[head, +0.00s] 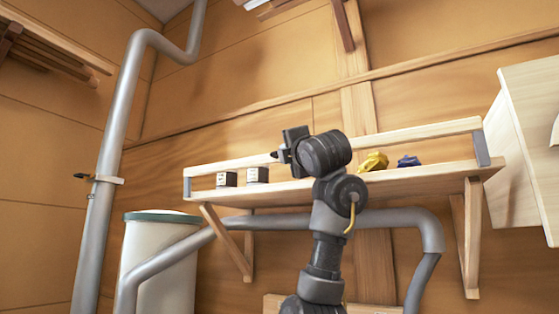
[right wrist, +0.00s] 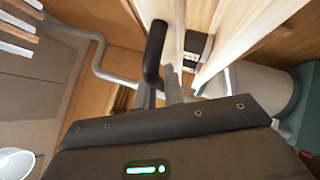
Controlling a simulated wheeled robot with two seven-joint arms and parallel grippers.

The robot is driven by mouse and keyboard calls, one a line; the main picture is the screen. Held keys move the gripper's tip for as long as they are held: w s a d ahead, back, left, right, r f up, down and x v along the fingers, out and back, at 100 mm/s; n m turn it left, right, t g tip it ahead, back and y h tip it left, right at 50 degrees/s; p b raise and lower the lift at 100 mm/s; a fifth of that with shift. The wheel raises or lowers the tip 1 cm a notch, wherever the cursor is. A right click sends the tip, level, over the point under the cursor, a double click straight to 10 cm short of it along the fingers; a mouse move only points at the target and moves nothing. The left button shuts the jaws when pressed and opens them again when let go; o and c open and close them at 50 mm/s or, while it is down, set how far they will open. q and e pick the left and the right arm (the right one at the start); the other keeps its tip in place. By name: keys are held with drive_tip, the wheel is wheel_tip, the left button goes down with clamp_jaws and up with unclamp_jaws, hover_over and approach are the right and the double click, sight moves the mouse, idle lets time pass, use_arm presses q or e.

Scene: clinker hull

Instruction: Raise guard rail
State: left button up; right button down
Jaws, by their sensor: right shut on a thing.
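The guard rail (head: 412,134) is a long pale wooden bar along the front of the wall shelf (head: 400,178). It stands above the shelf board, with grey metal end brackets at left (head: 187,184) and right (head: 481,149). My right gripper (head: 280,155) is at the middle of the rail, shut on it; my own wrist hides part of the rail. My left gripper is not in view.
Two dark boxes (head: 227,179) (head: 257,175), a yellow item (head: 373,161) and a blue item (head: 408,161) stand on the shelf. A grey pipe (head: 390,216) runs below it.

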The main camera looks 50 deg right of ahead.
drive_tip(key=shift+d+r, duration=0.15)
drive_tip(key=shift+w+d+r, duration=0.1)
drive_tip(key=shift+d+r, duration=0.05)
drive_tip(key=shift+d, duration=0.05)
idle(0.3)
drive_tip(key=c, duration=1.5)
unclamp_jaws()
